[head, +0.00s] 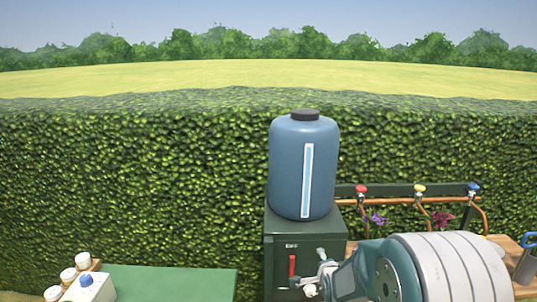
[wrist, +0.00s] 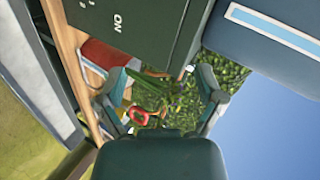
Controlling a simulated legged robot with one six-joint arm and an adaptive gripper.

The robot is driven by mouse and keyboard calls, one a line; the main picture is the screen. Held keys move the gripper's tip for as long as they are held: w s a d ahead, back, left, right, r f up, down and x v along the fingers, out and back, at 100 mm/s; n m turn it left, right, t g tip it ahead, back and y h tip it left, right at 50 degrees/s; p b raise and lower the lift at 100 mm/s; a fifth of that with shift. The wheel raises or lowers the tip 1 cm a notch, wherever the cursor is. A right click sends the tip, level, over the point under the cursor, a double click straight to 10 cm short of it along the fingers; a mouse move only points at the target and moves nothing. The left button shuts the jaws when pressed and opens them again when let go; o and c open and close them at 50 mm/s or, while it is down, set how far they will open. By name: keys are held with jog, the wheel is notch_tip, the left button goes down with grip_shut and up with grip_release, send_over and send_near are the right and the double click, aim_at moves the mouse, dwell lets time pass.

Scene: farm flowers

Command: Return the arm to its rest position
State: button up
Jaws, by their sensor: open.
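My arm (head: 420,272) fills the lower right of the head view, in front of a dark green cabinet and a wooden bench. Its gripper cannot be made out clearly there. In the wrist view my gripper (wrist: 165,92) has its two teal fingers spread wide apart. Nothing is held between them. Green leaves, hedge and a red ring-shaped tap handle (wrist: 138,116) show in the gap behind the fingers.
A blue tank (head: 290,165) stands on the green cabinet (head: 283,240), which has a red lever. Copper pipes with red, yellow and blue taps (head: 420,188) run at right. A green table (head: 185,282) with white-lidded bottles (head: 70,275) is at lower left. A hedge (head: 130,190) closes the back.

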jog(key=s+r+n+g, duration=0.2)
jog(key=s+r+n, duration=0.3)
jog(key=s+r, duration=0.3)
jog(key=s+r+n+g, duration=0.2)
jog(key=s+n, duration=0.3)
jog(key=s, duration=0.8)
jog(key=s+r+n+g, duration=0.2)
jog(key=s+r+n, duration=0.2)
jog(key=s, duration=1)
jog(key=shift+s+n+g, duration=0.3)
jog(key=shift+n+g, duration=0.1)
jog(key=shift+n, duration=0.1)
jog(key=shift+a, duration=0.1)
